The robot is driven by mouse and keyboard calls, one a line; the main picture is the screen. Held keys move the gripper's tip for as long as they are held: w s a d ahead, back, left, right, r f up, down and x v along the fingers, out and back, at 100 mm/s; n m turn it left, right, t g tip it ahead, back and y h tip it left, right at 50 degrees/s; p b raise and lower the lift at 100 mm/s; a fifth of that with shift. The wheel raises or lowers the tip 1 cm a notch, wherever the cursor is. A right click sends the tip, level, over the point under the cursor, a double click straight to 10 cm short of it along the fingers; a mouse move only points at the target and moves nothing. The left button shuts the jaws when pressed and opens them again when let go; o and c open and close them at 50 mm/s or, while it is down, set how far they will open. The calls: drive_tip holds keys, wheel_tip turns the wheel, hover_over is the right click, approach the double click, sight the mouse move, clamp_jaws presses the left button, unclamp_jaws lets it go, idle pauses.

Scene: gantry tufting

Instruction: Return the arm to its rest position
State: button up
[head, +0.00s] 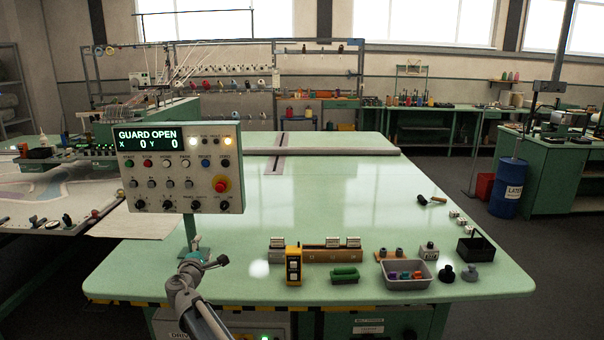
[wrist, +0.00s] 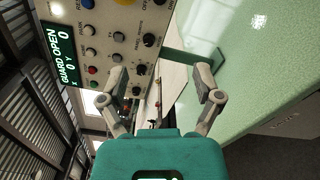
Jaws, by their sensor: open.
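My gripper (head: 205,262) is at the front left of the green table (head: 330,205), below the control panel (head: 178,168) and near its post. In the wrist view my gripper (wrist: 161,88) has its two fingers spread wide, with nothing between them. The panel (wrist: 120,30) fills the upper left there, tilted, and the pale green table (wrist: 260,60) is at the right. The panel's display reads GUARD OPEN, X 0, Y 0. My forearm runs down to the bottom edge of the head view.
A yellow handheld unit (head: 293,266), a green brush-like block (head: 345,275), a grey bin (head: 407,276) of coloured pieces and a black caddy (head: 476,247) stand along the table's front right. The table's middle is clear. A blue barrel (head: 508,188) stands beyond.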

drive_tip(key=s+d+f+m+g+h+p, duration=0.1)
drive_tip(key=s+d+f+m+g+h, duration=0.2)
drive_tip(key=d, duration=0.8)
drive_tip(key=d+f+m+g+h, duration=0.1)
drive_tip(key=d+f+m+g, duration=0.2)
drive_tip(key=d+m, duration=0.55)
drive_tip(key=s+d+f+m+g+h+p, duration=0.1)
drive_tip(key=s+d+f+m+g+h, duration=0.15)
drive_tip(key=d, duration=1.15)
drive_tip(key=s+d+f+m+g+y, duration=0.2)
drive_tip(key=s+d+g, duration=0.1)
drive_tip(key=s, duration=0.3)
drive_tip(key=s+d+f+m+g+y+p, duration=0.1)
drive_tip(key=s+d+m+g+y, duration=0.1)
drive_tip(key=s+d, duration=0.3)
drive_tip(key=s+d+f+m+g+y+p, duration=0.1)
drive_tip(key=s+d+f+m+g+y, duration=0.1)
drive_tip(key=s, duration=0.7)
drive_tip(key=d+m+g, duration=0.1)
drive_tip(key=d+g, duration=0.1)
drive_tip(key=d, duration=0.1)
drive_tip(key=shift+f+m, duration=0.35)
drive_tip(key=shift+m, duration=0.05)
